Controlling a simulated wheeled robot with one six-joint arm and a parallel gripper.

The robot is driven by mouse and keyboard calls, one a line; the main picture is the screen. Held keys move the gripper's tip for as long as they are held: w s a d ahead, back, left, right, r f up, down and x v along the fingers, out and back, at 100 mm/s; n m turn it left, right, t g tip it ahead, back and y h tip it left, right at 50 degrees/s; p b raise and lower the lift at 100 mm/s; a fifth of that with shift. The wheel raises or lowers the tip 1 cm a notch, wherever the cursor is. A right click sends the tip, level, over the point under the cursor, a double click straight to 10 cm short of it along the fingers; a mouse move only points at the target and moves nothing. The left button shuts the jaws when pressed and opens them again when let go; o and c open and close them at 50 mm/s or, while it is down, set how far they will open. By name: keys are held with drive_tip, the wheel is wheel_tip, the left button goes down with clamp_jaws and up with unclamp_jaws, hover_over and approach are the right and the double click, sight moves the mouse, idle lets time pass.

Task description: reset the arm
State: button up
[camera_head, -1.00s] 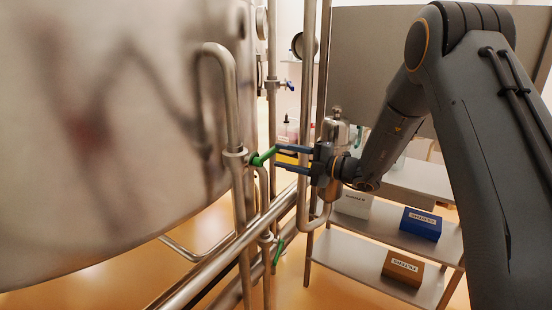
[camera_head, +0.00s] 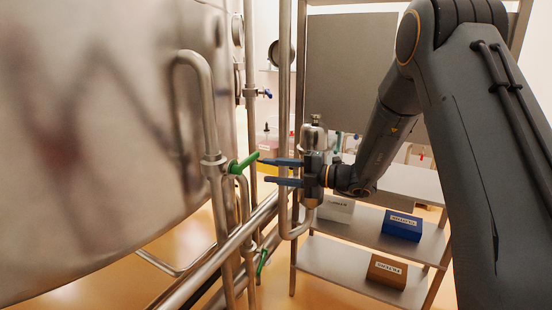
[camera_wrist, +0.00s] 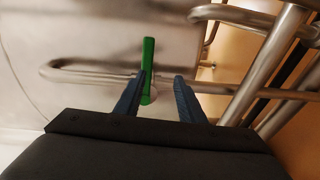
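My gripper (camera_head: 282,173) has two blue fingers, spread apart with nothing between them. In the head view it points left toward the steel tank, with its tips a little right of a green valve handle (camera_head: 244,162) on the tank's pipe. In the wrist view the green handle (camera_wrist: 147,68) lies ahead of the fingers, nearer the left finger's line. The open fingers also show there (camera_wrist: 158,84). Whether the left fingertip touches the handle or only overlaps it in the wrist view, I cannot tell.
The large steel tank (camera_head: 80,130) fills the left. Vertical pipes (camera_head: 284,80) stand close to my gripper. A second green handle (camera_head: 262,262) is lower down. A shelf (camera_head: 335,258) at the right holds a blue box (camera_head: 402,225), a brown box (camera_head: 387,271) and a white box (camera_head: 337,209).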

drive_tip(key=s+d+f+n+g+h, duration=0.2)
drive_tip(key=s+f+n+g+h, duration=0.15)
drive_tip(key=s+n, duration=0.55)
drive_tip(key=s+d+f+n+g+h, duration=0.25)
drive_tip(key=s+f+n+h, duration=0.2)
drive_tip(key=s+n, duration=0.45)
drive_tip(key=s+d+f+n+h, duration=0.1)
drive_tip(key=s+d+n+h, duration=0.3)
drive_tip(key=n, duration=0.7)
drive_tip(key=s+d+f+n+t+h, duration=0.1)
drive_tip(key=s+d+n+h, duration=0.3)
drive_tip(key=s+d+n, duration=0.5)
drive_tip(key=shift+s+d+f+n+t, duration=0.2)
drive_tip(key=shift+d+n+t, duration=0.1)
drive_tip(key=shift+d+n, duration=0.9)
